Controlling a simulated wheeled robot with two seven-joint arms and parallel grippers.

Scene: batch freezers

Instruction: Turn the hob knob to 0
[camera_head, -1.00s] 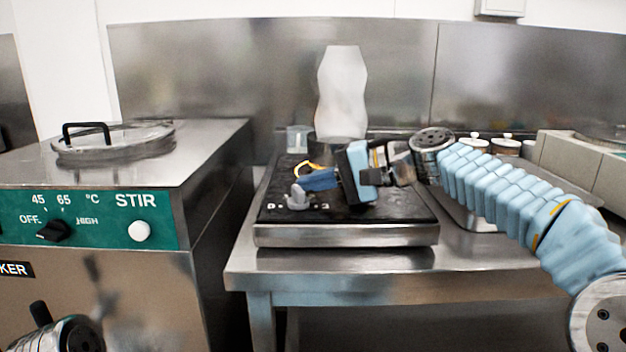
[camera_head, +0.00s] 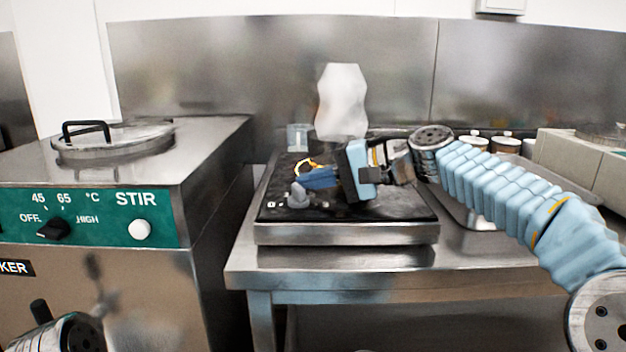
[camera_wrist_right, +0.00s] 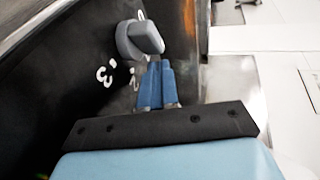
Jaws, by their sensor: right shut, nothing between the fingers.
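The grey hob knob (camera_head: 299,195) sits at the front left of the black hob (camera_head: 345,234). In the right wrist view the knob (camera_wrist_right: 140,38) shows a raised bar grip. White numerals 3 and 2 show beside it, and other marks are partly hidden, so I cannot tell its setting. My right gripper (camera_head: 306,182) is shut and empty, its blue fingers just behind and right of the knob. In the right wrist view the fingertips (camera_wrist_right: 158,66) are very close to the knob; I cannot tell if they touch. My left gripper is out of view.
A machine with a green control panel (camera_head: 155,225) stands at left, with a gap before the steel table (camera_head: 400,283). Behind the hob are a clear beaker (camera_head: 299,137) and a white wavy shape (camera_head: 342,100). Lidded pots (camera_head: 505,145) stand at back right.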

